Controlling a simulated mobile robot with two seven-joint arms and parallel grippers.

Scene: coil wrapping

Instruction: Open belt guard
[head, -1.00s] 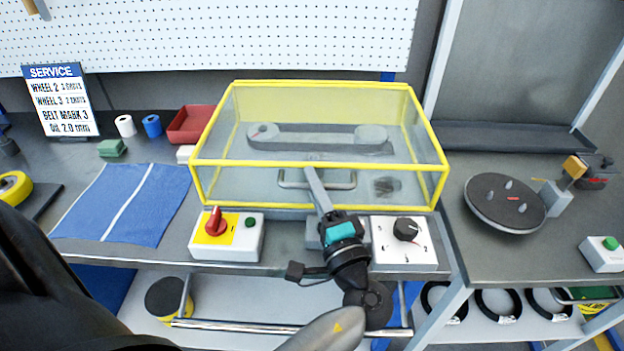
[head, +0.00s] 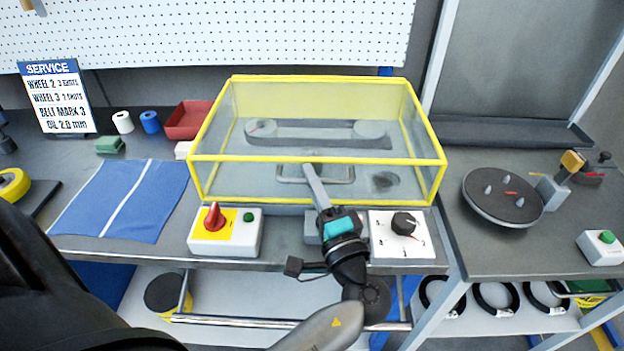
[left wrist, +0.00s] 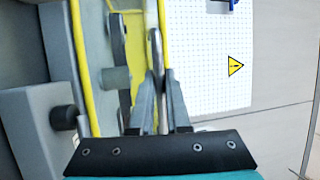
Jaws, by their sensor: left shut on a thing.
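The belt guard (head: 208,178) is a clear box with yellow edges on the grey bench. It looks closed over a belt (head: 318,136) on two pulleys. A metal bar handle (head: 345,179) runs along its front face. My left gripper (head: 310,172) reaches up from the front and is shut on the handle. In the left wrist view the two fingers (left wrist: 160,88) close on either side of the handle bar (left wrist: 154,50). The fingers partly hide the handle. My right gripper is not in view.
A box with a red rotary switch (head: 213,217) and a white dial box (head: 404,225) stand before the guard. A blue cloth (head: 117,203) and a red bin (head: 185,119) lie left. A round dark plate (head: 500,203) is on the right bench.

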